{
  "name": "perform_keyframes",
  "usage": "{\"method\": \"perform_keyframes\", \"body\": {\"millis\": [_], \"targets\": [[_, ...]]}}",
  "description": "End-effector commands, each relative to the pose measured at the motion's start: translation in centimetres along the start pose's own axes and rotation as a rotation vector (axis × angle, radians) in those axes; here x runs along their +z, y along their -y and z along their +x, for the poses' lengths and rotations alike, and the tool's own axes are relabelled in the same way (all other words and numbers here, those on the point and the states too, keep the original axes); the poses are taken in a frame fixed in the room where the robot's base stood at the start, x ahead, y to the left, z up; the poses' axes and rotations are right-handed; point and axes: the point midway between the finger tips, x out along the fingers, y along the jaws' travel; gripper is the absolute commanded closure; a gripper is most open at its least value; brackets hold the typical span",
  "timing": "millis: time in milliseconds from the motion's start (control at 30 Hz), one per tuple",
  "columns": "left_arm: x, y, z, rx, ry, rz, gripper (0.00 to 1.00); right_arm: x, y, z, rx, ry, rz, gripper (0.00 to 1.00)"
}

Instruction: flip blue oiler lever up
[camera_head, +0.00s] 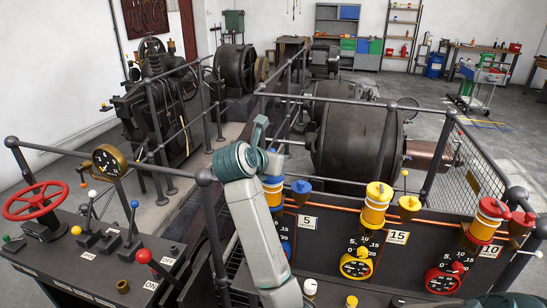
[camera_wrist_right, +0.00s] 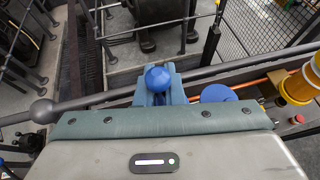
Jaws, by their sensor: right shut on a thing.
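The blue oiler (camera_head: 272,192) stands on the dark panel beside the number 5 plate, partly hidden behind my right arm. Its blue funnel (camera_head: 301,187) shows just right of it, and also as a blue disc in the right wrist view (camera_wrist_right: 217,93). In the right wrist view the round blue knob of the lever (camera_wrist_right: 158,79) sits between the fingers of my right gripper (camera_wrist_right: 160,93), which is shut on it. In the head view the right gripper (camera_head: 267,142) is above the blue oiler, and the knob is hidden. My left gripper is not in view.
A yellow oiler (camera_head: 375,206) and a red oiler (camera_head: 488,220) stand further right on the same panel. A grey railing (camera_head: 330,99) runs close behind the gripper. A console with a red handwheel (camera_head: 35,201) and several levers is at left.

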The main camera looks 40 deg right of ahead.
Motion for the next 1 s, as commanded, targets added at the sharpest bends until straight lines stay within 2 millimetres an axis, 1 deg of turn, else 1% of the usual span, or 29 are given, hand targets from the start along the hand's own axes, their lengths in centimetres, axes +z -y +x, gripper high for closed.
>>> {"method": "perform_keyframes", "body": {"millis": [33,200,233,300,333,367,633,733,867,1000], "targets": [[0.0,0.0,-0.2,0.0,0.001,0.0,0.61,1.1,0.0,-0.3,0.006,0.023,0.01,1.0],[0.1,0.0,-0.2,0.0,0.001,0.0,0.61,1.2,0.1,-0.3,0.005,0.025,0.011,1.0],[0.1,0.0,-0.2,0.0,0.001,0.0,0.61,1.2,0.1,-0.3,0.005,0.025,0.011,0.88],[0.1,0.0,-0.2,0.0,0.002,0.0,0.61,1.2,0.1,-0.3,0.005,0.025,0.011,0.74],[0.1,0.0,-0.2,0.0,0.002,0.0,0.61,1.1,0.1,-0.3,0.005,0.024,0.01,0.68],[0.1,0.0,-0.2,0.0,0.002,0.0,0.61,1.1,0.1,-0.3,0.005,0.022,0.01,0.67],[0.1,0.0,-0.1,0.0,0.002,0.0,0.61,0.7,0.0,-0.2,0.004,0.015,0.007,0.67],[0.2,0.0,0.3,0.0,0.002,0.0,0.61,0.5,-0.1,-0.7,0.006,0.013,0.008,0.67],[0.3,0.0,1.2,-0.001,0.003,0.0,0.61,0.3,-0.1,-2.1,0.008,0.013,0.01,0.67],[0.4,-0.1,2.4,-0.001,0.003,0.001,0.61,0.2,-0.1,-4.6,0.01,0.013,0.011,0.67]]}}
